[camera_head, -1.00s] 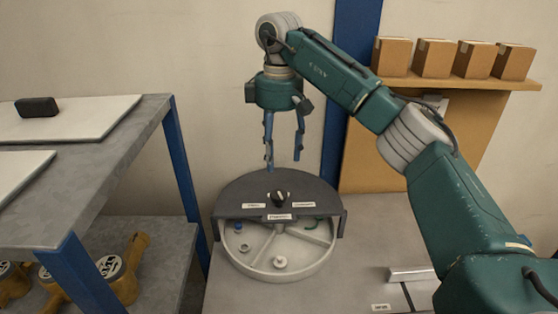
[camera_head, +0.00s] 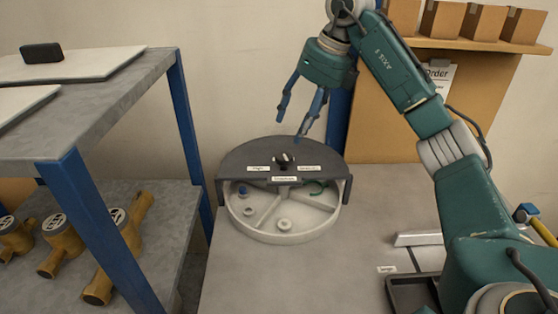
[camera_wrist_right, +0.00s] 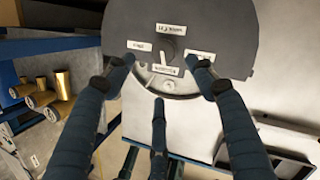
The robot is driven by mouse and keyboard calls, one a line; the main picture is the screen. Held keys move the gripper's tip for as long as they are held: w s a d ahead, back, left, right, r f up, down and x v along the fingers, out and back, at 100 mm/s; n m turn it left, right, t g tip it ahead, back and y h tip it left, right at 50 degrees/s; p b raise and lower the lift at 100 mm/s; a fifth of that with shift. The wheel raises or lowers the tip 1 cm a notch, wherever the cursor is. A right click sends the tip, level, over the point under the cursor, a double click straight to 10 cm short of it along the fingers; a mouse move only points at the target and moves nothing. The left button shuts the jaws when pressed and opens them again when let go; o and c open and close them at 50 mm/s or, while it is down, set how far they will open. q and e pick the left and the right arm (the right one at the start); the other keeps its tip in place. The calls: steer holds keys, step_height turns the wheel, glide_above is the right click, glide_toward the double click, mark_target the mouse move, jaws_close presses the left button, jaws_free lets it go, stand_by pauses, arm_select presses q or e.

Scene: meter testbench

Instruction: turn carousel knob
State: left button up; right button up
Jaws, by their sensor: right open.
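The carousel (camera_head: 280,235) is a round, light grey tray with compartments on the workbench, its back half under a dark grey cover (camera_head: 245,160). The black knob (camera_head: 284,160) stands on the cover among several white labels. Small parts, one blue and one green, lie in the compartments. My right gripper (camera_head: 292,124) is open and empty, above the cover's back edge and apart from the knob. In the right wrist view the knob (camera_wrist_right: 168,50) lies beyond the spread blue fingers. My left gripper is not in view.
A grey shelf (camera_head: 150,85) with blue posts stands at the left, with brass meters (camera_head: 63,232) on its lower level. Cardboard boxes (camera_head: 482,22) sit on a ledge at the back right. A dark tray (camera_head: 414,296) lies at the front right. The bench right of the carousel is partly clear.

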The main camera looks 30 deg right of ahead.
mark_target(284, 156)
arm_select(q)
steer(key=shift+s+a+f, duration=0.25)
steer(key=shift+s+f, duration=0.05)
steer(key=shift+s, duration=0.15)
arm_select(e)
steer(key=w+f+n, duration=0.1)
steer(key=f, duration=0.2)
steer(key=w+a+f+n, duration=0.1)
steer(key=f+n, duration=0.1)
steer(key=f, duration=0.1)
steer(key=f+n, duration=0.2)
steer(key=f, duration=0.1)
steer(key=shift+w+a+f+t, duration=0.2)
steer(key=shift+w+f+t, duration=0.2)
